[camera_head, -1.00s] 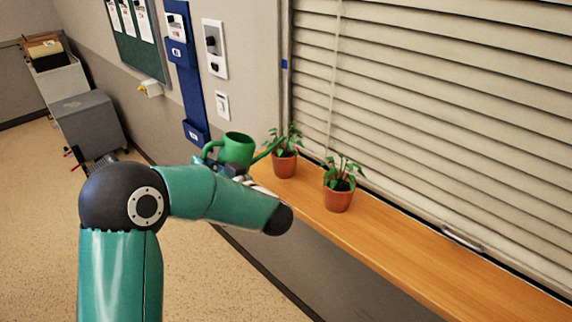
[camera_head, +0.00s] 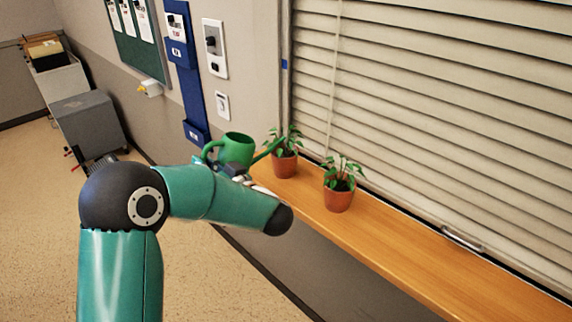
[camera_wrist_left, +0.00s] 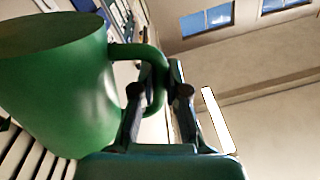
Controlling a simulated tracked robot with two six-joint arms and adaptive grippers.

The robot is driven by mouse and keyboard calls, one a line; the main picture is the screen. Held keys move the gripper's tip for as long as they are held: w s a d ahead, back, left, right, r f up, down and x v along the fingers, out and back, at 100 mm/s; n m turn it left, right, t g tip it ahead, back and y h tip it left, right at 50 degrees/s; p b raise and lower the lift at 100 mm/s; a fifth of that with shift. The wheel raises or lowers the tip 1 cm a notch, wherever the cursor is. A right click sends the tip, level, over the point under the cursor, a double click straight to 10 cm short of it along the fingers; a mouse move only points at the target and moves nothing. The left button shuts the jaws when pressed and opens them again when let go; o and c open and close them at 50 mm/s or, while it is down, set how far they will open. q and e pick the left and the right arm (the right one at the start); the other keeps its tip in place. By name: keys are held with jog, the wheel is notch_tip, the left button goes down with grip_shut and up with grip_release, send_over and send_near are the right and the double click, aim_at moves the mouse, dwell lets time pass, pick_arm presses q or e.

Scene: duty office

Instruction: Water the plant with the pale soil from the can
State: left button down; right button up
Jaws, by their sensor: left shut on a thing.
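The green watering can (camera_head: 236,149) is held up by my left gripper (camera_head: 212,162), which is shut on its handle. In the left wrist view the can (camera_wrist_left: 65,85) fills the left side, and its handle passes between the fingers of the gripper (camera_wrist_left: 160,90). In the head view the can looks about upright, its spout pointing right toward the farther potted plant (camera_head: 285,160). A nearer potted plant (camera_head: 338,196) stands to the right on the same sill. Both have terracotta pots and green leaves; I cannot tell clearly which soil is paler. My right gripper is out of view.
The wooden sill (camera_head: 420,256) runs along under the closed blinds (camera_head: 450,110), with free room right of the nearer plant. A blue wall panel (camera_head: 187,80) and switches are behind the can. A grey cabinet (camera_head: 90,122) stands at the far left.

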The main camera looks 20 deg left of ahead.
pick_arm(q)
jog(key=shift+r, duration=0.15)
dwell(0.3)
jog(key=shift+r+m+p, duration=0.3)
jog(key=shift+r+p, duration=0.1)
jog(key=shift+p, duration=0.25)
jog(key=shift+f, duration=0.1)
jog(key=f+n+b, duration=0.1)
jog(key=b, duration=0.1)
jog(key=shift+w+f+b, duration=0.1)
jog(key=shift+f+b, duration=0.2)
jog(key=shift+f, duration=0.1)
notch_tip(320, 180, down, 6)
jog(key=n+b, duration=0.4)
jog(key=b, duration=0.4)
jog(key=shift+w+d+h, duration=0.15)
jog(key=shift+w+h, duration=0.15)
jog(key=shift+h, duration=0.1)
jog(key=shift+r, duration=0.1)
jog(key=shift+r+p, duration=2.15)
jog(key=shift+r, duration=0.3)
jog(key=shift+f, duration=0.1)
